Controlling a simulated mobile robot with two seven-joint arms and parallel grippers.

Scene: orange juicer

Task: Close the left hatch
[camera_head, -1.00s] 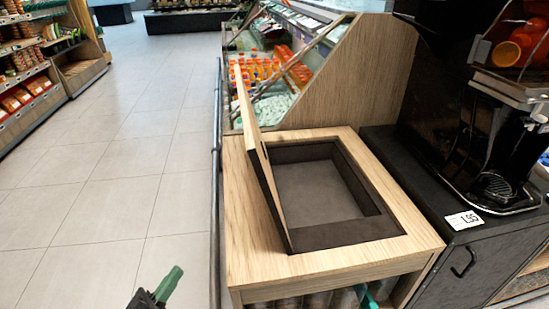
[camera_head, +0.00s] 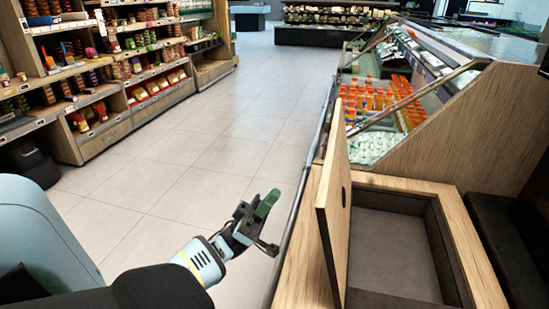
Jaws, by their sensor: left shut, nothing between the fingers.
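The left hatch (camera_head: 333,210) is a wooden lid standing open, nearly upright, along the left side of a dark recessed opening (camera_head: 394,240) in a wooden counter (camera_head: 299,270). My left gripper (camera_head: 270,222) is to the left of the hatch, apart from it, over the floor side of the counter. Its green-tipped fingers are shut and empty. My right gripper is out of view.
A chilled display with orange juice bottles (camera_head: 372,100) stands behind the counter, with a sloped wooden side panel (camera_head: 455,130). Stocked shelves (camera_head: 100,75) line the left. The tiled floor (camera_head: 180,180) between is clear.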

